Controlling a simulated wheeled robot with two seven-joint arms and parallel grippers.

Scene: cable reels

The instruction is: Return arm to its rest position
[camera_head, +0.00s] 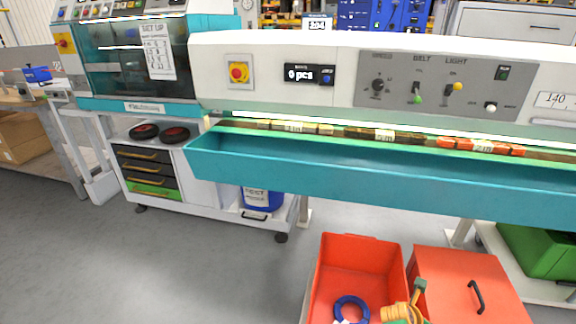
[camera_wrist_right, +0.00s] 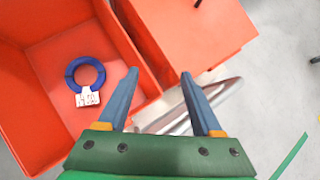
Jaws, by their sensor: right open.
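My right gripper (camera_wrist_right: 158,76) is open in the right wrist view, its two blue fingers apart with nothing between them. It is over the edge of an open orange bin (camera_wrist_right: 45,115). A blue ring (camera_wrist_right: 86,75) with a white printed tag lies on the bin's floor, left of the fingers and apart from them. In the head view the ring (camera_head: 351,305) shows inside the same bin (camera_head: 360,247), near the bottom edge. Gold and green parts, apparently of my right arm, show at the bin's right side there. My left gripper is not in view.
An orange lid with a black handle (camera_head: 475,295) is right of the bin. A teal trough (camera_head: 390,175) runs along the machine above, under a belt with several labelled bundles. A cart with drawers (camera_head: 150,170) stands left. Grey floor (camera_head: 190,265) is clear left of the bin.

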